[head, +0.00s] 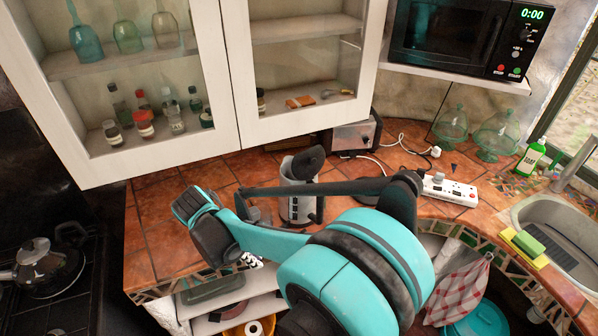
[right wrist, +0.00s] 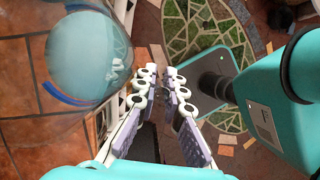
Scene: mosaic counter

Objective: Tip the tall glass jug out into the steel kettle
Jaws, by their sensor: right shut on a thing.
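The steel kettle (head: 46,262) stands on the dark stove at the far left of the head view. In the right wrist view, a large clear rounded glass body (right wrist: 80,60), which looks like the tall glass jug, fills the upper left. My right gripper (right wrist: 163,76) is beside it, fingers close together and shut on it; the exact grip is hard to make out. In the head view my right arm reaches left across the counter front, hiding most of its gripper, and I cannot make out the jug there. My left gripper is out of view.
A silver and black appliance (head: 299,190) stands on the tiled counter behind my right arm. A white power strip (head: 450,190) and green glass domes (head: 497,132) are to the right. A glass-fronted cabinet (head: 240,75) hangs above. Counter tiles (head: 150,225) at the left are clear.

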